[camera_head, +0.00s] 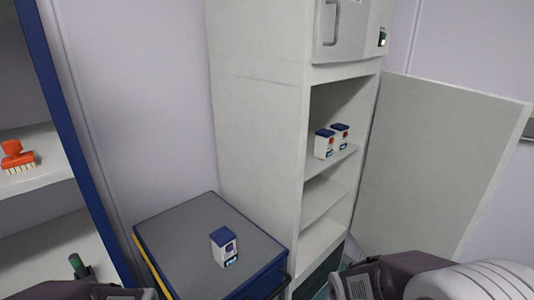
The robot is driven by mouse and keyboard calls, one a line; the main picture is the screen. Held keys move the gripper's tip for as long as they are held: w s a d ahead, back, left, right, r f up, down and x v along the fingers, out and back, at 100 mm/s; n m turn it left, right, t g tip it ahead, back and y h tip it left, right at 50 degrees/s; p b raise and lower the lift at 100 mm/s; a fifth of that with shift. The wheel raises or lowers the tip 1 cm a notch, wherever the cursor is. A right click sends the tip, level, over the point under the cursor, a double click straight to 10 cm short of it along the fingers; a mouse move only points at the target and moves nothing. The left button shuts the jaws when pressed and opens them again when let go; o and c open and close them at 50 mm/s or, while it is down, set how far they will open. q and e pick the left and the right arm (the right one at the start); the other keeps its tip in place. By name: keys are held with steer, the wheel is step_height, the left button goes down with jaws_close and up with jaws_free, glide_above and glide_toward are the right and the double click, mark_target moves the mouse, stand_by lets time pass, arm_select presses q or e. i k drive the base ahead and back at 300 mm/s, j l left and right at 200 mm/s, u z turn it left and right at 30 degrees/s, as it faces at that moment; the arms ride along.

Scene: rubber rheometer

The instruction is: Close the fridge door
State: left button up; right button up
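The fridge (258,150) is a tall pale grey cabinet in the middle of the head view. Its lower compartment is open and shows shelves (325,198) inside. The fridge door (430,160), a large flat grey panel, stands swung wide open to the right. Parts of my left arm show at the bottom left edge, and parts of my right arm at the bottom right, in front of the door's lower part. The fingertips of both grippers cannot be made out. No contact between my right arm and the door is evident.
Two small blue-topped boxes (324,143) (341,136) stand on a fridge shelf. A blue cart (185,240) left of the fridge carries another box (224,247). An upper shut door (345,30) has a handle.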

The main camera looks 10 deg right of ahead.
mark_target(438, 154)
steer(key=i+l+z, duration=0.15)
steer(key=l, duration=0.2)
steer(key=i+l+z, duration=0.2)
steer(key=l, duration=0.15)
steer(key=l+z, duration=0.15)
steer(key=l, duration=0.2)
steer(key=i+l+z, duration=0.2)
steer(key=i+l, duration=0.05)
steer(key=l, duration=0.05)
